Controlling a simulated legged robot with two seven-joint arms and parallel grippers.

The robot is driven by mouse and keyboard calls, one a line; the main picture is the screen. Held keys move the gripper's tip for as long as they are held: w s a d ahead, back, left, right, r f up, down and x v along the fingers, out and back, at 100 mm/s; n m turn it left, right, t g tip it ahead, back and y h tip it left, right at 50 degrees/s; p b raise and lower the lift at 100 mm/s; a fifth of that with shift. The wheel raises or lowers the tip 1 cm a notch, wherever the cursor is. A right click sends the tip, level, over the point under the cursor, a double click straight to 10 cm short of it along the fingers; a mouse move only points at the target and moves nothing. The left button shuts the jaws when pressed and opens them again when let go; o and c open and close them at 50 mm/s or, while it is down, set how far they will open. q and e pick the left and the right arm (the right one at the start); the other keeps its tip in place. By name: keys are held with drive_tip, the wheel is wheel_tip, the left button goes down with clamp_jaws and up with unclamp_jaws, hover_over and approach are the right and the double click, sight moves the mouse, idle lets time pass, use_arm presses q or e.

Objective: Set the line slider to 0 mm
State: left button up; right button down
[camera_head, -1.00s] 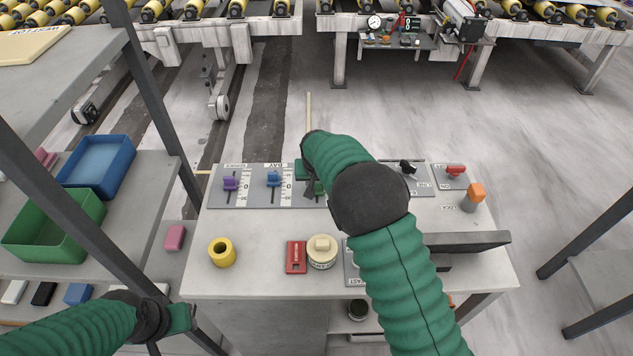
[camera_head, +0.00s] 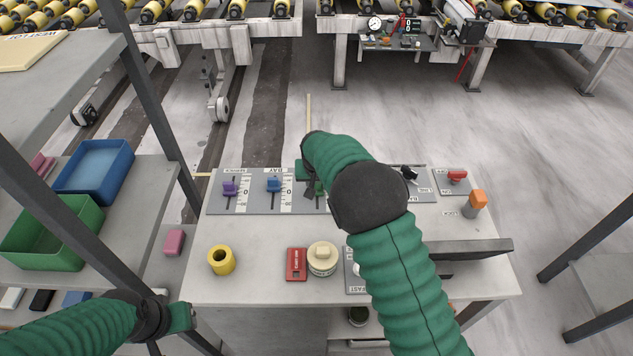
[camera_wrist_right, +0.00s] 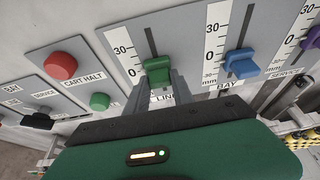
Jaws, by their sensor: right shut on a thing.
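The line slider has a green knob (camera_wrist_right: 157,70) above the LINE label in the right wrist view, beside a white scale marked 30 and 0. The knob stands about level with the 0 mark; its exact reading is hard to tell. My right gripper (camera_wrist_right: 158,84) is shut on this knob, a finger on each side. In the head view the green knob (camera_head: 320,188) shows only partly, behind my right gripper (camera_head: 311,188) and arm. My left gripper (camera_head: 184,318) is low at the left, away from the panel, and its jaws cannot be made out.
The blue BAY slider (camera_head: 274,185) and purple SERVICE slider (camera_head: 230,188) stand left of the line slider. A red button (camera_wrist_right: 60,66) and a green button (camera_wrist_right: 100,101) show in the wrist view. A yellow ring (camera_head: 221,260) and red block (camera_head: 296,264) are on the desk.

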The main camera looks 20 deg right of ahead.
drive_tip(key=shift+w+d+f, duration=0.1)
drive_tip(key=shift+w+f, duration=0.1)
drive_tip(key=shift+w, duration=0.3)
drive_tip(key=shift+d, duration=0.15)
drive_tip(key=c, duration=1.5)
unclamp_jaws()
drive_tip(key=shift+s+r, duration=0.15)
drive_tip(key=shift+s, duration=0.2)
drive_tip(key=o, duration=0.4)
drive_tip(key=shift+s+a+r, duration=0.2)
drive_tip(key=shift+s+a, duration=0.05)
drive_tip(key=shift+a, duration=0.05)
drive_tip(key=shift+w+f, duration=0.25)
drive_tip(key=shift+w, duration=0.05)
drive_tip(key=shift+r, duration=0.25)
drive_tip(key=v, duration=1.6)
drive_tip(key=shift+s+a, duration=0.15)
drive_tip(key=shift+s, duration=0.05)
